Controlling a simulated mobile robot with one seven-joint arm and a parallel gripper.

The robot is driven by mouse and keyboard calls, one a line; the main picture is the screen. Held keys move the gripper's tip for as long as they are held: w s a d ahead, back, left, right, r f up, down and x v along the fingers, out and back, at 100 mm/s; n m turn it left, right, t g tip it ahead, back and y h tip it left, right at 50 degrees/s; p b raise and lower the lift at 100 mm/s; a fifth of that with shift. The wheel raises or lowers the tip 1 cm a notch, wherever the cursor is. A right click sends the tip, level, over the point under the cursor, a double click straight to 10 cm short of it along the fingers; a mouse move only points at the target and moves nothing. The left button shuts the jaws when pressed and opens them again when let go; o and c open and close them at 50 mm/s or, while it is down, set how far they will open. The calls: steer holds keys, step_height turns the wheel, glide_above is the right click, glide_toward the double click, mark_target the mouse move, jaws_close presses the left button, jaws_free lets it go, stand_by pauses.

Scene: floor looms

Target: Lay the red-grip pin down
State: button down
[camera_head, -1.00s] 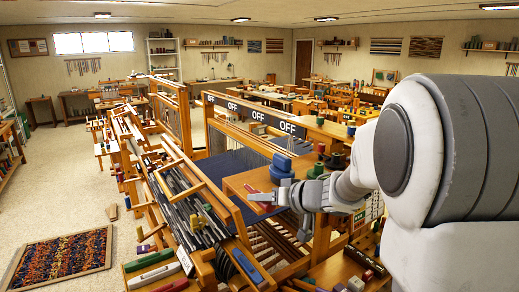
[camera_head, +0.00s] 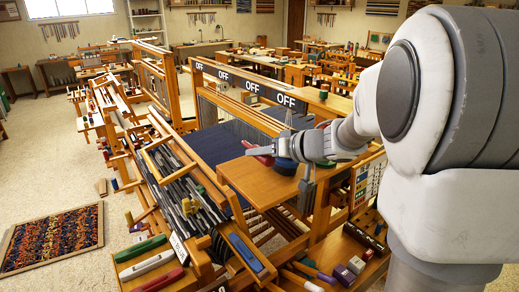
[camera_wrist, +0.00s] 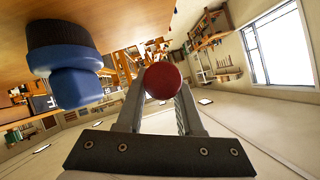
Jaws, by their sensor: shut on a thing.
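My gripper (camera_wrist: 160,108) is shut on the red-grip pin (camera_wrist: 162,80); its round red end shows between the fingertips in the wrist view. The rest of the pin is hidden or too small to make out. In the head view the red of the pin (camera_head: 258,150) shows at the tip of my gripper, over the wooden loom top (camera_head: 240,172). A blue knob with a dark base (camera_wrist: 72,72) stands on the wood beside the gripper. In the head view my gripper partly covers this blue knob (camera_head: 286,168).
A loom beam with several OFF labels (camera_head: 254,86) runs behind the wooden top. Dark blue cloth (camera_head: 225,143) lies beyond it. Shuttles in green, white and red (camera_head: 150,263) lie at the lower left. A patterned rug (camera_head: 52,240) is on the open floor at left.

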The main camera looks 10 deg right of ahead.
steer(key=shift+s, duration=0.1)
steer(key=b, duration=0.2)
glide_above(261, 185)
steer(key=shift+f, duration=2.35)
steer(key=shift+p, duration=0.55)
steer(key=shift+f, duration=0.1)
steer(key=shift+f+b, duration=0.45)
steer(key=shift+f, duration=0.45)
steer(key=shift+f, duration=0.1)
steer(key=shift+c, duration=2.3)
jaws_free()
